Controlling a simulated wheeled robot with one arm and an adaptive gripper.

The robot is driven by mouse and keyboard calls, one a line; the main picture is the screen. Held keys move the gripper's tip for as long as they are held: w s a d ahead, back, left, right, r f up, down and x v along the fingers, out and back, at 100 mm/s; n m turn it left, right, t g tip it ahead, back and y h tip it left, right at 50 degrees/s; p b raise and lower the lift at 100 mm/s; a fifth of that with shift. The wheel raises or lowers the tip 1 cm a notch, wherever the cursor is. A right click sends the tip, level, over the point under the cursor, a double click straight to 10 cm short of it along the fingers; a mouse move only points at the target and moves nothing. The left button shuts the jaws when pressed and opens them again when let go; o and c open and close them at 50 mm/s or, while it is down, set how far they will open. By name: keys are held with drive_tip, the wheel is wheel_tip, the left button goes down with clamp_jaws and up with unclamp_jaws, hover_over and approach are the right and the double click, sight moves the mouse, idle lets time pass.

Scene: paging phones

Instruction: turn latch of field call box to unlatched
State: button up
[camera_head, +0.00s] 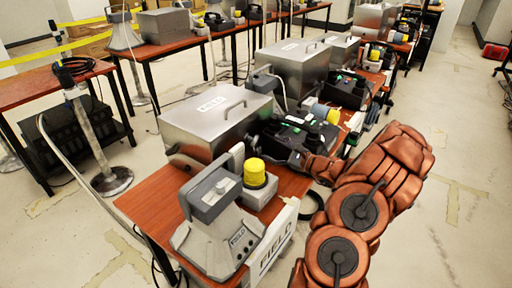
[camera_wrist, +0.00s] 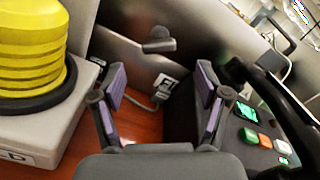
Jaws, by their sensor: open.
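The field call box (camera_head: 205,122) is a silver metal case with a top handle and a FIELD label, standing on the red-brown table. Its metal face fills the upper middle of the wrist view (camera_wrist: 125,60). A small dark grey lever, the latch (camera_wrist: 158,43), sticks out from that face. In the head view I cannot make the latch out clearly. My gripper (camera_wrist: 162,88) is open, with nothing between its fingers. It points at the face just below the latch and appears apart from it. In the head view my gripper is partly lost among dark devices beside the case.
A yellow beacon (camera_wrist: 32,50) on a grey base is close on the left in the wrist view. A dark device with lit buttons (camera_wrist: 258,135) is close on the right. A grey FIELD phone unit (camera_head: 215,225) stands at the table's near end.

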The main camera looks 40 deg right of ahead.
sight(256, 141)
drive_tip(key=shift+n, duration=0.5)
drive_tip(key=shift+p+x, duration=0.55)
drive_tip(key=shift+x, duration=3.4)
drive_tip(key=shift+f, duration=0.1)
drive_tip(key=c, duration=1.2)
